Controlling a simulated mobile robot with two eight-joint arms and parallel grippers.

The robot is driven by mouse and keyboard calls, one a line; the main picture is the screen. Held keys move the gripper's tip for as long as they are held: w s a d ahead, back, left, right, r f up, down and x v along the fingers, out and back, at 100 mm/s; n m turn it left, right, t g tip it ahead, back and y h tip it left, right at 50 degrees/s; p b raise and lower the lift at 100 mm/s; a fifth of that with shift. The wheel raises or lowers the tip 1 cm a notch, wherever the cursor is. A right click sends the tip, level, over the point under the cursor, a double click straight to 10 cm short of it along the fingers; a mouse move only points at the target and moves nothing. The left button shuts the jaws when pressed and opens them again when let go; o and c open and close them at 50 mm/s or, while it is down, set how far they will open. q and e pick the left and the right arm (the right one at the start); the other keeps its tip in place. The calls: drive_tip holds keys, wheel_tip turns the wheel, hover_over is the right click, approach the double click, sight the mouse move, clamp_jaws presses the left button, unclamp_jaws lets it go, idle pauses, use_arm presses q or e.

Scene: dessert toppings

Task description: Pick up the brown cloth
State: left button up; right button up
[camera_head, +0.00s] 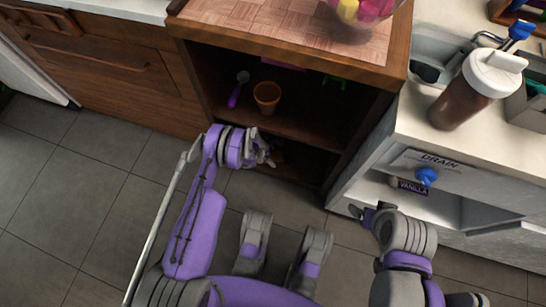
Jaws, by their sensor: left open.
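I cannot make out the brown cloth clearly; the lower shelf is dark and partly hidden behind my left gripper. My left gripper (266,153) is open in front of the low part of the brown wooden cabinet (196,75), below its middle shelf. My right gripper (364,214) is at the lower right, in front of the white counter unit. Its fingers are small and partly hidden, so I cannot tell whether they are open.
An orange-brown cup (267,97) and a purple-handled scoop (236,93) stand on the cabinet's middle shelf. A brown bottle with a white lid (462,100) stands on the white counter (415,128) at right. The grey tiled floor (75,195) is clear at left.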

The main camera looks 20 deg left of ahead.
sight(274, 158)
idle(0.3)
use_arm(q)
drive_tip(key=c, duration=1.4)
drive_tip(key=r+p, duration=0.1)
drive_tip(key=r, duration=0.1)
drive_tip(key=r+p, duration=0.1)
drive_tip(key=r, duration=0.2)
drive_tip(key=d+r+p, duration=0.1)
drive_tip(key=r, duration=0.1)
drive_tip(key=shift+s+r, duration=0.35)
drive_tip(key=s+d, duration=0.3)
drive_tip(key=d, duration=0.2)
drive_tip(key=s+d+p, duration=0.1)
drive_tip(key=s+d, duration=0.3)
drive_tip(key=d, duration=0.1)
drive_tip(key=s+d+p, duration=0.1)
drive_tip(key=s+d, duration=0.3)
drive_tip(key=d, duration=0.1)
drive_tip(key=shift+d+f, duration=0.15)
